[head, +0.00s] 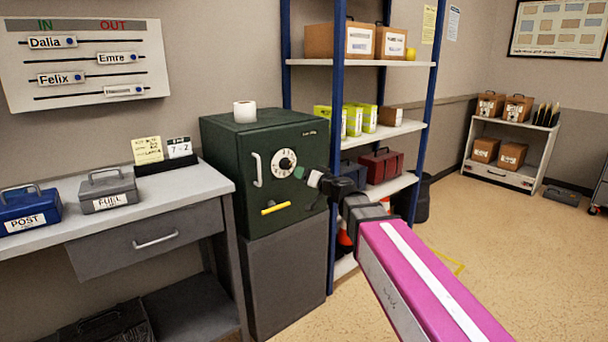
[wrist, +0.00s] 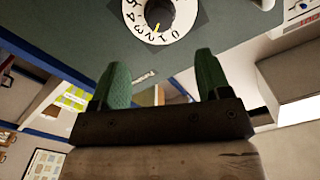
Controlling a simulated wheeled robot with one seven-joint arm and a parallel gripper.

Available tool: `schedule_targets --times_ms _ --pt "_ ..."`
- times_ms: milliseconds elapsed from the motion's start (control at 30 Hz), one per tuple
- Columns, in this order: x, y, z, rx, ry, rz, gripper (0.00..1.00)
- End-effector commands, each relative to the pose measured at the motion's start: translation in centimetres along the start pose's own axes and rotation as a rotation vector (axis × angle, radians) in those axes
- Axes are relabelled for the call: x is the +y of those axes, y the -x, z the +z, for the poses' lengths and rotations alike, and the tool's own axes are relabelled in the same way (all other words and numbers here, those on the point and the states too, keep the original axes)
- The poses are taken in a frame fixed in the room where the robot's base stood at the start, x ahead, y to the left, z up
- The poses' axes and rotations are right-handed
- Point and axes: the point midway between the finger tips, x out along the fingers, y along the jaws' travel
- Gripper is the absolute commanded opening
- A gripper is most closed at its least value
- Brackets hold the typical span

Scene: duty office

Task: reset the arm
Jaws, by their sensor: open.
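My arm, with a magenta link, reaches from the lower right of the head view toward the green safe (head: 265,170). My gripper (head: 305,176) is in front of the safe's door, to the right of its dial (head: 284,163). In the wrist view my gripper (wrist: 160,85) shows two green fingers spread apart with nothing between them. The dial (wrist: 158,15) is beyond the fingertips at the top of that view, apart from them. The safe's door looks shut, with a pale handle (head: 257,170) and a yellow bar (head: 275,208).
A desk (head: 150,200) at left holds a blue POST box (head: 28,210) and a grey box (head: 107,191). Floor (head: 500,250) at right is open.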

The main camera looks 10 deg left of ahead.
Motion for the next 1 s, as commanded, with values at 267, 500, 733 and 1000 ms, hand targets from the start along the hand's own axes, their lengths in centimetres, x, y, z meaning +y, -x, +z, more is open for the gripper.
schedule_targets --times_ms 267,500,733,1000 --pt "0.8 0.6 0.9 -0.030 0.003 0.005 0.70" --pt "5.8 5.0 6.6 -0.252 -0.001 0.058 0.70" --pt "12.9 13.4 14.9 -0.599 -0.070 0.225 0.70" --pt "20.2 27.1 22.8 -0.994 -0.211 0.581 0.70"
